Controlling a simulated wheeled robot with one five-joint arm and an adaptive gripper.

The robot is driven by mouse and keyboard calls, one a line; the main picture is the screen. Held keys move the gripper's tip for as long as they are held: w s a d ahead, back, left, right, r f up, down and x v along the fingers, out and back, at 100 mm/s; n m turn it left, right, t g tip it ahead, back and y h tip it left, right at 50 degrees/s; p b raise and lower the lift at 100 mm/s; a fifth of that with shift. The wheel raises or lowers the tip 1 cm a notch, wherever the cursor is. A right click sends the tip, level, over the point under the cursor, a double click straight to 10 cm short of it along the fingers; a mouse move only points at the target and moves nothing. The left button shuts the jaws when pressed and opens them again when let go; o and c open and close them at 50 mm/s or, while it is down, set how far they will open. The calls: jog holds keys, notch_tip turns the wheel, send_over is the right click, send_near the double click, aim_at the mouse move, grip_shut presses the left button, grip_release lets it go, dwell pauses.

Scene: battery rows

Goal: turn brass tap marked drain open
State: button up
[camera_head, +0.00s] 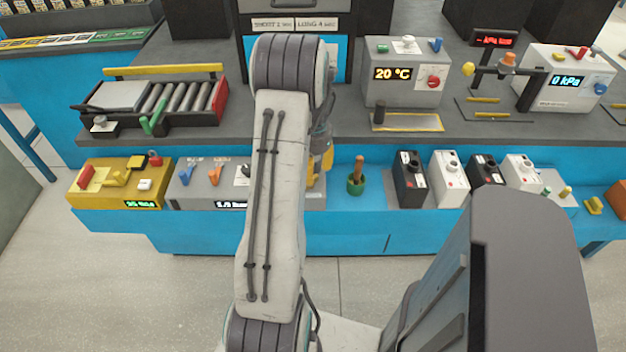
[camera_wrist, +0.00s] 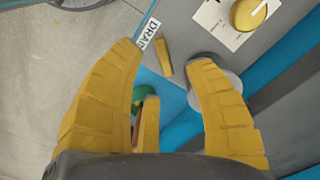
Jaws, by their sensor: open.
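The brass tap marked drain shows in the wrist view as a short yellow bar (camera_wrist: 164,58). A white label (camera_wrist: 149,32) beside it reads "DRA", with the rest hidden or cut off. My gripper (camera_wrist: 166,62) is open, one yellow finger on each side of the bar in the picture. I see no contact, and the depth between fingertips and bar is unclear. In the head view my gripper (camera_head: 323,152) is mostly hidden behind my arm, over the blue bench's lower shelf. I cannot make out the tap there.
A green pot (camera_head: 356,186) with a wooden handle stands right of my gripper. In the wrist view, a yellow knob (camera_wrist: 250,13) on a white plate and a grey disc (camera_wrist: 234,84) lie near the right finger.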

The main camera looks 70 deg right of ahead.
jog(key=shift+f, duration=2.4)
jog(key=shift+o, duration=0.2)
grip_shut()
